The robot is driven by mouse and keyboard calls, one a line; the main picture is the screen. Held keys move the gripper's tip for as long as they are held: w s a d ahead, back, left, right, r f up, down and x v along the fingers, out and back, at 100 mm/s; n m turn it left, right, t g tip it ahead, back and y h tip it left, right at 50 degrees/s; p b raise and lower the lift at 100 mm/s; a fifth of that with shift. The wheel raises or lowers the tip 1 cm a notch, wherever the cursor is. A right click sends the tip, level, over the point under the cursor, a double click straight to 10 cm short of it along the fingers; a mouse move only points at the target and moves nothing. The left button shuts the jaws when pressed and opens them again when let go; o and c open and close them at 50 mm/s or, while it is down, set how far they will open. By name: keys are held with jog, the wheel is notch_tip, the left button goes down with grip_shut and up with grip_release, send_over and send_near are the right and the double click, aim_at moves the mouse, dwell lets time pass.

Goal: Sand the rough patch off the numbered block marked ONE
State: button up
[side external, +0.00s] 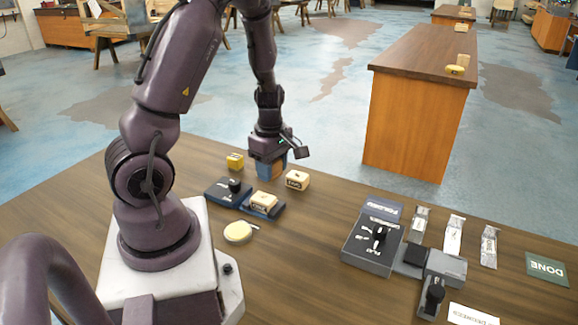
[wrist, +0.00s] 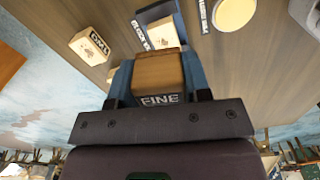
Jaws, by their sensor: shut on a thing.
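My gripper (side external: 270,165) is shut on a brown sanding block marked FINE (wrist: 158,75), with a blue finger on each side. A pale numbered block (side external: 263,200) sits in a dark blue holder (side external: 240,203) in front of my gripper; it also shows in the wrist view (wrist: 162,34), just beyond the sanding block. Its lettering is too small to read surely. Another pale block (side external: 297,180) lies loose to the right; in the wrist view its upside-down label (wrist: 90,46) looks like TWO. The sanding block appears raised; any contact cannot be told. The rough patch cannot be made out.
A small yellow block (side external: 235,160) stands left of my gripper. A round cream disc (side external: 238,232) lies nearer my base. At right are a grey box with a black knob (side external: 375,240), several packets (side external: 454,234) and a green DONE mat (side external: 547,268).

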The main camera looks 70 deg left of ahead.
aim_at(268, 199)
jog(key=shift+w+a+f+n, duration=0.1)
jog(key=shift+n, duration=1)
jog(key=shift+f, duration=3.95)
jog(key=shift+s+a, duration=0.55)
jog(key=shift+a, duration=0.05)
jog(key=shift+c, duration=0.4)
jog(key=shift+s+a, duration=1.6)
jog(key=shift+w+d, duration=2.3)
jog(key=shift+s+a+r, duration=0.1)
jog(key=shift+r, duration=3.95)
